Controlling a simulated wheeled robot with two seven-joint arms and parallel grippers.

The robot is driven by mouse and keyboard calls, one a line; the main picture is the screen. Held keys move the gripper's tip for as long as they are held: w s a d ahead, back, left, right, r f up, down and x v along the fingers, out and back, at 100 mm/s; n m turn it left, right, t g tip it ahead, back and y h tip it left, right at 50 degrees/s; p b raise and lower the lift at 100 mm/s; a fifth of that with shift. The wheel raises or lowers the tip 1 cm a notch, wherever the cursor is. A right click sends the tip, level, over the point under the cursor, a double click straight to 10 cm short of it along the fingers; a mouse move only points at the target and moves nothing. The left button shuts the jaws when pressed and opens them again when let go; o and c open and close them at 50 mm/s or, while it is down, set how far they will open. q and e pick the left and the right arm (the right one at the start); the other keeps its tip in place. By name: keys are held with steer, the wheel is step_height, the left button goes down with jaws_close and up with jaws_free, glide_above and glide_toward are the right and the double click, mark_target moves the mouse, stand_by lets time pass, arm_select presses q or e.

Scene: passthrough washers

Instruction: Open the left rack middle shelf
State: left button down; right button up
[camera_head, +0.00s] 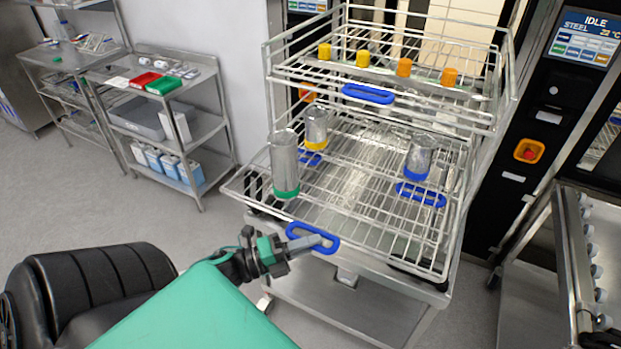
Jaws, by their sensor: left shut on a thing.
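The wire rack (272,58) stands in the centre on a steel cart. Its lower visible wire shelf (400,245), which looks like the middle shelf, sticks out toward me past the rack frame. A blue loop handle (330,244) is on that shelf's front edge. My left gripper (303,243) is shut on this handle; its fingers partly hide the loop. On the shelf stand a tall metal cylinder with a green base (284,160), one with a yellow base (316,125) and one with a blue base (419,158). My right gripper is not in view.
The upper wire shelf (430,105) has its own blue handle (368,94) and several yellow and orange caps. A black machine with a display (580,45) stands right, beside a steel trolley (540,270). Shelving (205,125) stands left. Grey floor (60,210) is clear between.

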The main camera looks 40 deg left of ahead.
arm_select(q)
steer(key=c, duration=1.4)
jaws_free()
steer(key=shift+s+f, duration=0.1)
steer(key=shift+s+a+f, duration=0.1)
steer(key=shift+s+a, duration=0.1)
steer(key=b+v, duration=0.4)
steer(key=v, duration=0.9)
steer(key=shift+b, duration=0.35)
